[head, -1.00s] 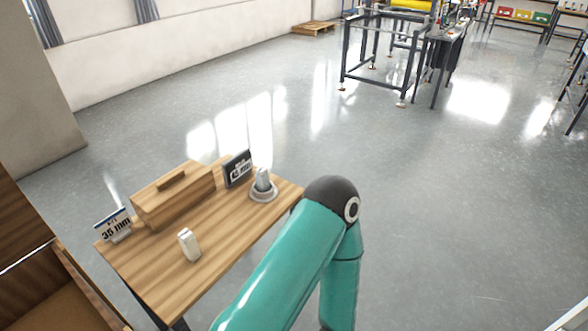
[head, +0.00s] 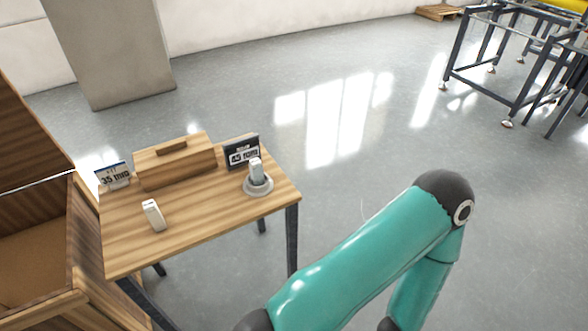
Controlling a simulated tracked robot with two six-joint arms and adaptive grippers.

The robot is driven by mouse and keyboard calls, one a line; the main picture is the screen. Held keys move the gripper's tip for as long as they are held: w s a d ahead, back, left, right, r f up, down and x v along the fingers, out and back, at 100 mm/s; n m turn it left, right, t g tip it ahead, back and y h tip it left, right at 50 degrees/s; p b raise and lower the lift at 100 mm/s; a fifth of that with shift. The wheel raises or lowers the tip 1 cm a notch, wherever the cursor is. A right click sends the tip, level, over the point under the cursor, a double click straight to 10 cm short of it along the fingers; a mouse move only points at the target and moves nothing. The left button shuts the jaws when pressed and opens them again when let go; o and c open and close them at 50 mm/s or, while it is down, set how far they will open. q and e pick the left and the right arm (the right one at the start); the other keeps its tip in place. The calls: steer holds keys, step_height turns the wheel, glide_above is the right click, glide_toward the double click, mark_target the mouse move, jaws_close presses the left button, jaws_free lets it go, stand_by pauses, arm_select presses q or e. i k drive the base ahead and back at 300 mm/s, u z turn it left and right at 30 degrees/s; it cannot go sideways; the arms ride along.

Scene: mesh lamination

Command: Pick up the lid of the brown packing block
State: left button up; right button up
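The brown packing block (head: 178,171) is a wooden box at the back of a small wooden table. Its lid (head: 172,149) is on top, with a raised bar-like handle in the middle, and it looks seated on the block. A teal arm of mine comes up from the bottom of the head view, right of the table. Its gripper is hidden or out of frame. Neither of my grippers shows in the head view.
The wooden table (head: 222,222) also bears a 35 mm sign (head: 113,176), a 45 mm sign (head: 241,154), a white object (head: 153,215) and a grey round base holding a small piece (head: 258,186). A large open wooden crate (head: 80,240) stands at the left.

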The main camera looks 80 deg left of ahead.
mark_target(255, 164)
steer(key=z, duration=0.05)
steer(key=i, duration=1.3)
steer(key=u, duration=2.5)
steer(key=i, duration=0.2)
steer(key=u, duration=2.15)
steer(key=i, duration=1.15)
steer(key=z, duration=0.6)
